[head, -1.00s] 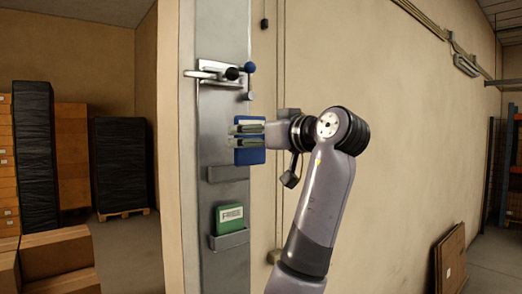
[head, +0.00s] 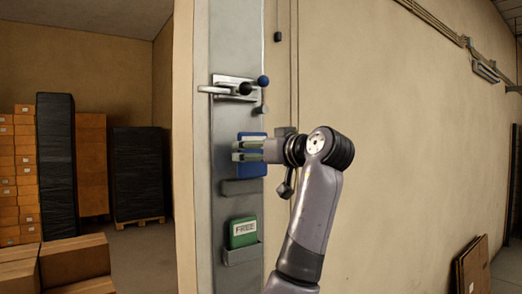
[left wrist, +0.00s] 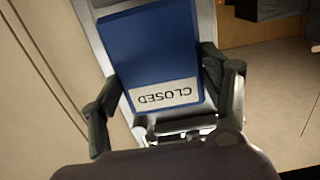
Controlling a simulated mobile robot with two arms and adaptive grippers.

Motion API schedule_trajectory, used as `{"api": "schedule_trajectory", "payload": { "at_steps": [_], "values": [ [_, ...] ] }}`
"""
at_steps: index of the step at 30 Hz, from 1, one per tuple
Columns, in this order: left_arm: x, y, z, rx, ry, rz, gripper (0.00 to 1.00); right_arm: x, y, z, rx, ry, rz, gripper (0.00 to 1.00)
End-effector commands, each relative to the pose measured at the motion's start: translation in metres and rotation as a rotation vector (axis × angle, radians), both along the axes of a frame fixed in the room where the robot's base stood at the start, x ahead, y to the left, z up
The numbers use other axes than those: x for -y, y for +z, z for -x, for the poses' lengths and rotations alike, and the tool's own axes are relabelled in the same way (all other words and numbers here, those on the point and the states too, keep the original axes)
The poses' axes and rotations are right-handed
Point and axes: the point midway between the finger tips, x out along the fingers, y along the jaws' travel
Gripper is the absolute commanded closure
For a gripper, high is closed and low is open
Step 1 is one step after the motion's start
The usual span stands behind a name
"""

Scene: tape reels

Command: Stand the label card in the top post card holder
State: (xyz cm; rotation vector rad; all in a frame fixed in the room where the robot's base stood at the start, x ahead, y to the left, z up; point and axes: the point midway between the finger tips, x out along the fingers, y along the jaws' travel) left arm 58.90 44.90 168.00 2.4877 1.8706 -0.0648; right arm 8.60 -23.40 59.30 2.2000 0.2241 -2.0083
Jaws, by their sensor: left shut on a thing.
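My left gripper (head: 240,151) is shut on a blue label card (head: 253,171) in front of the metal post. The left wrist view shows the card (left wrist: 150,50) between the two fingers, its white "CLOSED" strip upside down in that picture. In the head view the fingers cover the card's middle. The top card holder (head: 238,188), a grey pocket on the post, is just below the card. The card's lower edge is close to the pocket's rim; I cannot tell whether they touch. My right gripper is not in view.
A lower holder (head: 243,254) on the post (head: 225,125) bears a green "FREE" card (head: 243,230). Above my gripper is a latch (head: 236,88) with a blue knob (head: 263,81). Stacked boxes (head: 75,258) stand at left; the wall right of the post is mostly bare.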

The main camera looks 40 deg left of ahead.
Motion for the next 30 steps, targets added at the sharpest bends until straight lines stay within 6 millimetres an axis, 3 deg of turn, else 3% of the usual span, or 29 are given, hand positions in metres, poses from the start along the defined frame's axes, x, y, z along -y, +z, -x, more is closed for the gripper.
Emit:
{"api": "schedule_trajectory", "payload": {
  "at_steps": [20,30],
  "values": [
    [-0.047,-0.001,-0.013,0.001,0.002,0.0,0.57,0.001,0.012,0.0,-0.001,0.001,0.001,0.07],
    [-0.045,-0.028,-0.013,0.001,-0.001,0.0,0.57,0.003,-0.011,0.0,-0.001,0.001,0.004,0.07]
  ]
}}
